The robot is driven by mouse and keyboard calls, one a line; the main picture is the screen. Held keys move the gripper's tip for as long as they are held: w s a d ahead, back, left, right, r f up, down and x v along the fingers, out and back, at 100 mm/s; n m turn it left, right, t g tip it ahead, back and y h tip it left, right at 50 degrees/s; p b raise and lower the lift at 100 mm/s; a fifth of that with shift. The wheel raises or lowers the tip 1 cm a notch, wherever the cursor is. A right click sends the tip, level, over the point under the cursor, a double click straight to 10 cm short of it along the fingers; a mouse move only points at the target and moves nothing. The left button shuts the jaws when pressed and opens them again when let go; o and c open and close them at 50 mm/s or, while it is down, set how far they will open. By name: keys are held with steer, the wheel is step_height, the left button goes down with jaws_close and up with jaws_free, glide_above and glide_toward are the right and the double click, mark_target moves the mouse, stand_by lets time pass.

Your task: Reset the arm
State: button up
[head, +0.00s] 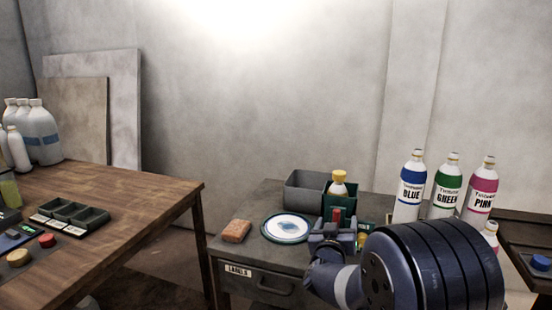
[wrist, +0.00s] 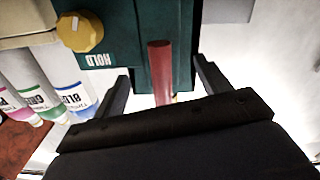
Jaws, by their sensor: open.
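My gripper (head: 332,232) is over the grey cabinet's top in the head view, with my arm reaching in from the lower right. In the wrist view its two fingers (wrist: 161,68) are spread apart. A red bar (wrist: 160,75) on a dark green box (wrist: 125,25) shows between the fingers, with a gap on each side. The box carries a yellow knob (wrist: 80,32) and the word HOLD. In the head view the red bar (head: 337,214) and green box (head: 341,192) are just behind my gripper, which hides their lower part.
BLUE (head: 409,190), GREEN (head: 445,190) and PINK (head: 480,190) bottles stand to the right. A plate (head: 290,227), an orange-brown block (head: 236,231) and a grey bin (head: 304,192) are left of my gripper. A wooden table (head: 130,195) stands farther left, past a gap.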

steer(key=shift+r+n+p, duration=0.2)
steer(key=shift+n+p, duration=0.45)
steer(key=shift+n, duration=0.35)
steer(key=shift+v, duration=1.95)
steer(key=shift+f, duration=0.2)
